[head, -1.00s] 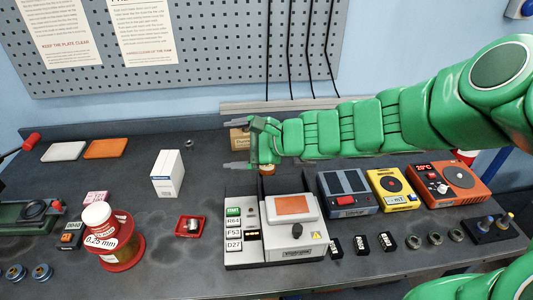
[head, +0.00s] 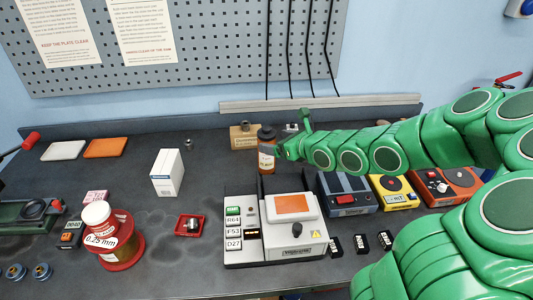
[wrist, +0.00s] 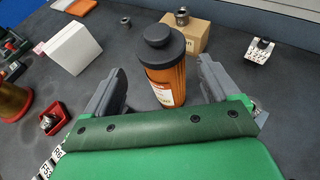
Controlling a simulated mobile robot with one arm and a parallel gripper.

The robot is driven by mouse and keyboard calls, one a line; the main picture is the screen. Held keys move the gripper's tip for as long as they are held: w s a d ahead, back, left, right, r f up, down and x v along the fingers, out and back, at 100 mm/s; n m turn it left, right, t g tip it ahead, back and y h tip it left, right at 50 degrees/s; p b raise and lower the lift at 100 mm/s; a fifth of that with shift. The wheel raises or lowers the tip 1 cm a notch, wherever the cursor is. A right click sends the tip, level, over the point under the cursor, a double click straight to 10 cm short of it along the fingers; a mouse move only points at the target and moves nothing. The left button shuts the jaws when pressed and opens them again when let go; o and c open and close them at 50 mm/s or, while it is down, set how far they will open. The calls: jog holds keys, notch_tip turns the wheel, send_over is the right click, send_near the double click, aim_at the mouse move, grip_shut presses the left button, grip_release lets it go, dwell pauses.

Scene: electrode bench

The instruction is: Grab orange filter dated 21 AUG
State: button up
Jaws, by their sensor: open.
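An orange-brown cylinder with a black cap (head: 266,150) stands upright near the back middle of the bench. In the wrist view the orange cylinder (wrist: 170,82) stands just beyond and between my finger ends, with a pale label whose date I cannot read. I cannot confirm that it is the 21 AUG filter. My gripper (head: 285,146) is immediately right of the cylinder in the head view. In the wrist view my gripper (wrist: 160,84) is open, with a finger on each side and nothing held. Whether a finger touches the cylinder is unclear.
A cardboard box (head: 244,137) stands close behind the cylinder, with a small metal part (wrist: 182,17) on top. A white box (head: 167,172) stands to the left. A white device (head: 292,225) sits in front, and a blue-grey device (head: 346,193) sits right.

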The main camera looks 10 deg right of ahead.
aim_at(273, 141)
jog(key=shift+x, duration=2.85)
jog(key=shift+d+f, duration=0.15)
jog(key=shift+c, duration=0.3)
grip_shut()
